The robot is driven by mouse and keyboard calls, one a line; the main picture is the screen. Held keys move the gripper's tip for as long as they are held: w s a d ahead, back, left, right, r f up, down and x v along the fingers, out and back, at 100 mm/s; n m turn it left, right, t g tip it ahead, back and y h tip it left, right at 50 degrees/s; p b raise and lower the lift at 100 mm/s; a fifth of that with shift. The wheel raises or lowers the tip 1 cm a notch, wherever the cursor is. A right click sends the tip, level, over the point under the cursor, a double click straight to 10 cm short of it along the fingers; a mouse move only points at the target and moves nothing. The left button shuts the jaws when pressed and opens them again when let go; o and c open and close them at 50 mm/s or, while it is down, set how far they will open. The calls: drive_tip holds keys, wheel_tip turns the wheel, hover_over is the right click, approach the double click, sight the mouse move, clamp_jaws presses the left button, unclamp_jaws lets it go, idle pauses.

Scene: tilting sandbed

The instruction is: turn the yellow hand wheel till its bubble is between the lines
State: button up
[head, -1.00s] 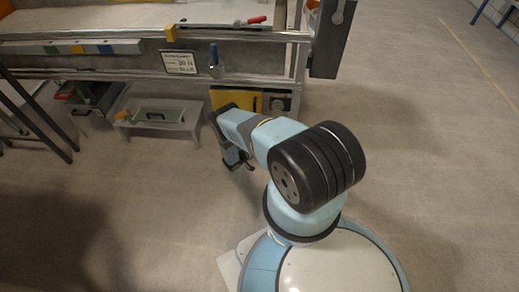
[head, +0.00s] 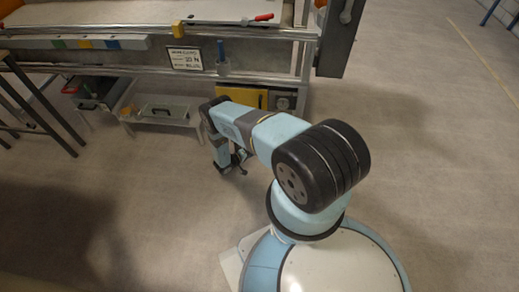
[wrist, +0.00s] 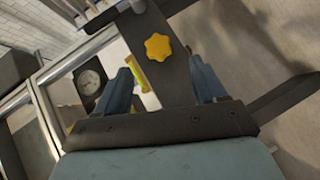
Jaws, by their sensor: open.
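The yellow hand wheel (wrist: 158,47) is a lobed knob on a dark grey plate in the wrist view. It lies ahead of my gripper (wrist: 162,66), between the two blue fingers as seen, and nothing shows them touching it. My gripper is open and empty. A small yellow-green part (wrist: 137,72) beside the left finger may be the level; its bubble and lines are too small to make out. In the head view my gripper (head: 240,160) hangs in front of the bench, low over the floor. I cannot make out the hand wheel there.
A round gauge (wrist: 89,82) sits left of the fingers. The bench frame (head: 120,60) carries a label plate (head: 186,59) and a red handle (head: 264,17). A grey tray (head: 165,108) and a yellow panel (head: 255,98) are below. The floor at right is clear.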

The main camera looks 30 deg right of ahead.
drive_tip(key=shift+v, duration=2.7)
